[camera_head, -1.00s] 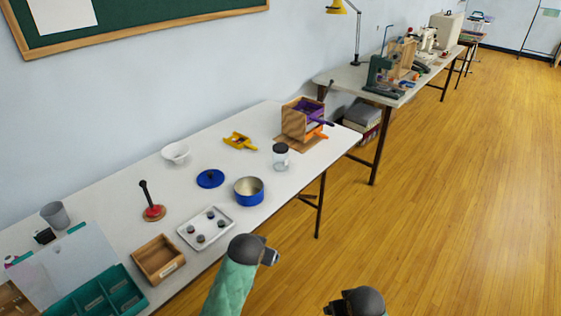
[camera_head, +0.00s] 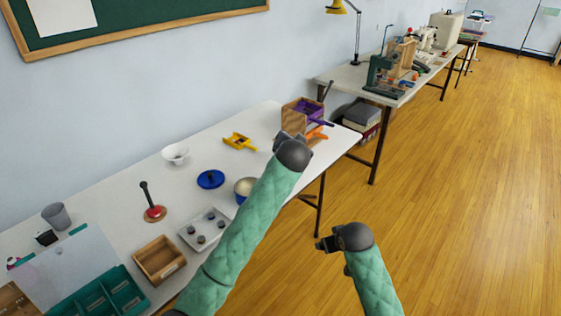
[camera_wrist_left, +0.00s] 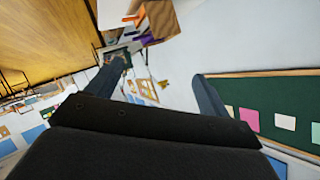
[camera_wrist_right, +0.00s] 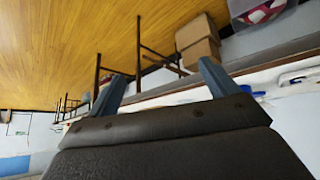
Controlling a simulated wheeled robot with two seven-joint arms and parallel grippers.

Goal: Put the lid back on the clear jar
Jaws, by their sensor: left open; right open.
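The clear jar is not visible now in the head view; my left gripper (camera_head: 280,140) and forearm cover the spot where it stood. A second ago it showed there upright with a dark top, and I cannot tell whether that was its lid. I see no separate jar lid. My left gripper is open above the table's far right part, near the wooden box (camera_head: 297,117); its jaws look empty in the left wrist view (camera_wrist_left: 150,65). My right gripper (camera_head: 323,243) is open and empty over the floor, right of the table (camera_head: 120,195).
A blue pot (camera_head: 242,190), partly behind my left arm, a blue lid (camera_head: 210,179), a white bowl (camera_head: 176,153) and a yellow scoop (camera_head: 239,142) stand nearby. A white tray (camera_head: 188,232) holds several small knobs. Orange and purple handles (camera_head: 316,133) stick out by the wooden box.

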